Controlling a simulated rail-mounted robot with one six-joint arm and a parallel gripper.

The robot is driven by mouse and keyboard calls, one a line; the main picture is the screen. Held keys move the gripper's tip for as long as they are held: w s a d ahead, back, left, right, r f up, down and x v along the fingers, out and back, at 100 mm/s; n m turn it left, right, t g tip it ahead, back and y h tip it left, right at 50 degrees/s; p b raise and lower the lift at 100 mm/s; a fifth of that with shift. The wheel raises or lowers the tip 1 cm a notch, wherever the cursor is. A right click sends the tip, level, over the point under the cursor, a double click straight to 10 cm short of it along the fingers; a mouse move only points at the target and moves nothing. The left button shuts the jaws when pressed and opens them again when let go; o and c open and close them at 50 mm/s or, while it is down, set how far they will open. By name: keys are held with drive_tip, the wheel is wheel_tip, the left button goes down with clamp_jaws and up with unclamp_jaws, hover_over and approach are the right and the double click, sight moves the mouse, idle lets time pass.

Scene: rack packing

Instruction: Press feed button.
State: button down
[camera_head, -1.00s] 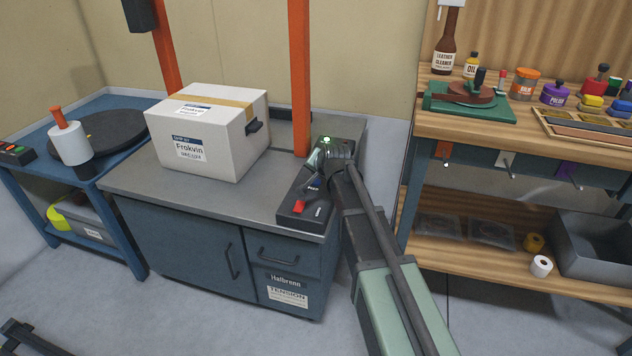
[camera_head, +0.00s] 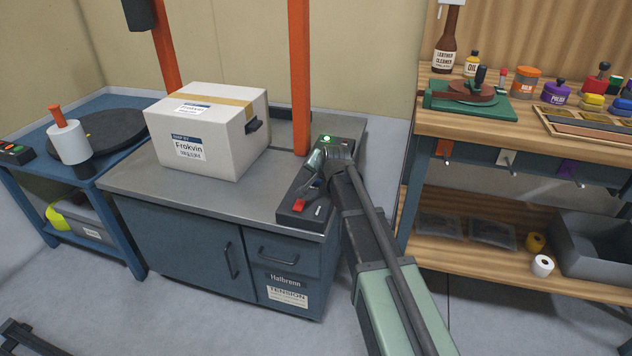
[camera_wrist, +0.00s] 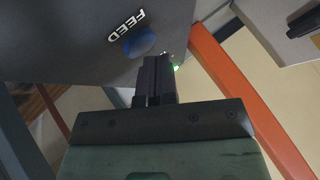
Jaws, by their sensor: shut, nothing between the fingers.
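The blue feed button (camera_wrist: 139,44) sits on the dark grey control panel (camera_wrist: 75,40) in the wrist view, beside the white FEED label (camera_wrist: 127,25). My gripper (camera_wrist: 157,60) is shut and empty. Its fingertips are close beside the button, to its right in the picture. I cannot tell whether they touch the panel. In the head view the control panel (camera_head: 292,217) lies on the right end of the grey bench top, and my gripper (camera_head: 313,182) is over its middle, mostly hiding the button.
A white carton (camera_head: 215,150) stands on the bench (camera_head: 150,188) left of the panel. An orange post (camera_head: 299,80) rises just behind the panel. A red switch (camera_head: 299,205) is at the panel's near end and a green light (camera_head: 326,140) at its far end.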

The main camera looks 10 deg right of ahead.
sight(318, 180)
drive_tip(key=shift+f+b, duration=0.45)
idle(0.4)
drive_tip(key=shift+r, duration=0.1)
drive_tip(key=shift+r+p, duration=0.8)
drive_tip(key=shift+p, duration=0.1)
wheel_tip(318, 180, up, 5)
drive_tip(key=p, duration=0.5)
drive_tip(key=shift+r, duration=0.1)
idle(0.5)
